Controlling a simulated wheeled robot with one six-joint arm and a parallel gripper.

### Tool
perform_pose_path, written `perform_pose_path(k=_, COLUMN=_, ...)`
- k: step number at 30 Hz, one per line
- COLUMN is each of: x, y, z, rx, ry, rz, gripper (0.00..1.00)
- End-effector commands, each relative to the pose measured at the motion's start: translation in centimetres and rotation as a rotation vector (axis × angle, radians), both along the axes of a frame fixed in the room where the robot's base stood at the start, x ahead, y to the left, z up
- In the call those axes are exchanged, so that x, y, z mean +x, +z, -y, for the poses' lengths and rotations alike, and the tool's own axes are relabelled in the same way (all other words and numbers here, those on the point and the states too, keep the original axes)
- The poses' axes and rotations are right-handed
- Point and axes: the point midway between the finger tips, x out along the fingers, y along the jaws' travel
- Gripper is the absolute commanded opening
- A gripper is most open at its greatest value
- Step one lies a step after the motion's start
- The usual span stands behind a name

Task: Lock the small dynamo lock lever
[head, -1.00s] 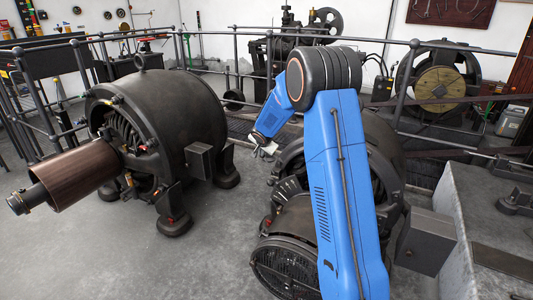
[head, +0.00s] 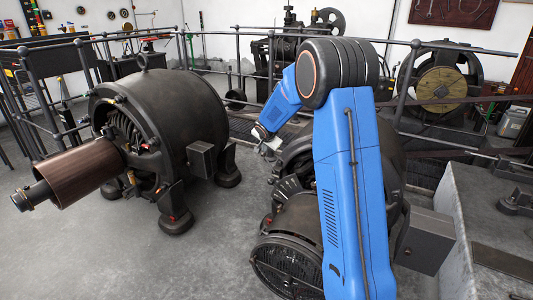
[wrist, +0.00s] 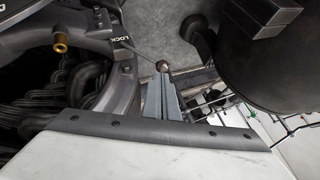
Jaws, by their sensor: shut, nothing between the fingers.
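The lock lever (wrist: 145,57) is a thin rod with a dark round knob (wrist: 162,66) in the wrist view. It sticks out from the dynamo frame (wrist: 125,80) near a plate lettered "LOCK" (wrist: 123,20). My gripper (wrist: 163,80) is shut and empty, with its fingertips right at the knob. I cannot tell whether they touch it. In the head view my gripper (head: 270,146) is at the upper left of the dynamo (head: 285,262) behind my blue arm. The lever cannot be made out there, and my arm hides much of that dynamo.
Another dark dynamo (head: 170,115) with a brown pulley (head: 82,172) stands to the left, with a floor gap between. A metal railing (head: 230,60) runs behind. A grey concrete block (head: 480,215) is at the right. The floor (head: 120,255) at front left is clear.

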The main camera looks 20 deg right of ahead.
Motion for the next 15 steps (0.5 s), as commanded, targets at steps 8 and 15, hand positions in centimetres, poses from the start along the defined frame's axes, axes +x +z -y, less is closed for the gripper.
perform_pose_path(k=8, x=-3.0, y=4.1, z=-1.3, rx=0.000, ry=0.001, rz=0.002, gripper=0.00)
perform_pose_path(k=15, x=-5.0, y=6.7, z=-2.0, rx=0.001, ry=0.000, rz=0.002, gripper=0.00)
